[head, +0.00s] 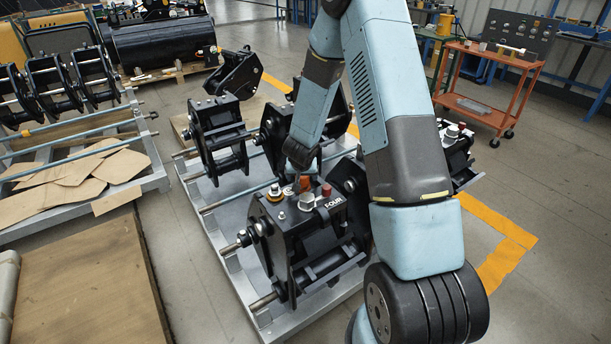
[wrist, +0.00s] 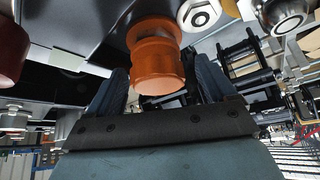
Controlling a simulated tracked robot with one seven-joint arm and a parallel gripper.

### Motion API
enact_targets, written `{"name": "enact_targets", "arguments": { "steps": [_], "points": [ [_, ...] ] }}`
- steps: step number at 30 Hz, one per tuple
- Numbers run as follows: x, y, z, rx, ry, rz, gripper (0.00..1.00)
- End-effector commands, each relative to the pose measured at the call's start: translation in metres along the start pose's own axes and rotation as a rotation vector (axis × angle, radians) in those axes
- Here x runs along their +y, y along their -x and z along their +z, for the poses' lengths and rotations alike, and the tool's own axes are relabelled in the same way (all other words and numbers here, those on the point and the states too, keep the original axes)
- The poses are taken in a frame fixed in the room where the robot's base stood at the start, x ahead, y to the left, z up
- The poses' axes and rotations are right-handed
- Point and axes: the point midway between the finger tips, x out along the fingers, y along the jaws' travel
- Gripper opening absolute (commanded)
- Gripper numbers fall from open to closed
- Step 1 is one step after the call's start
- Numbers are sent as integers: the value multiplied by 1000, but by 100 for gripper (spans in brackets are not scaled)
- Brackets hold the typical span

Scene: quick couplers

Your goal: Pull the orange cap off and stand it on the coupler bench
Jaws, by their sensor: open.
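The orange cap (wrist: 157,60) sits upside down in the wrist view, on the coupler's dark top plate, which is at the top of that picture. My gripper (wrist: 160,85) is open, with one dark finger to each side of the cap. I cannot tell whether either finger touches it. In the head view the orange cap (head: 305,183) shows small, just below my gripper (head: 302,170), on top of the black coupler (head: 318,240) marked FOUR. My fingers are mostly hidden there by the wrist.
A red cap (head: 326,190) and metal fittings (head: 306,201) stand close around the orange cap. Other black couplers (head: 217,130) stand on the same grey rack. An orange trolley (head: 490,85) is at the back right. Open floor (head: 560,180) lies to the right.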

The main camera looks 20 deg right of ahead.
Motion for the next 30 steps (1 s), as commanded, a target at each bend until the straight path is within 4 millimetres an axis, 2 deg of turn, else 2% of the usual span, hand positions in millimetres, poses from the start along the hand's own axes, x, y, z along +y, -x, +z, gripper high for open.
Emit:
{"name": "enact_targets", "arguments": {
  "steps": [5, 21, 22, 30],
  "points": [
    [0, 0, 0, 0, 0, 0, 82],
    [0, 0, 0, 0, 0, 0, 30],
    [0, 0, 0, 0, 0, 0, 57],
    [0, 0, 0, -1, -1, 0, 31]
  ]
}}
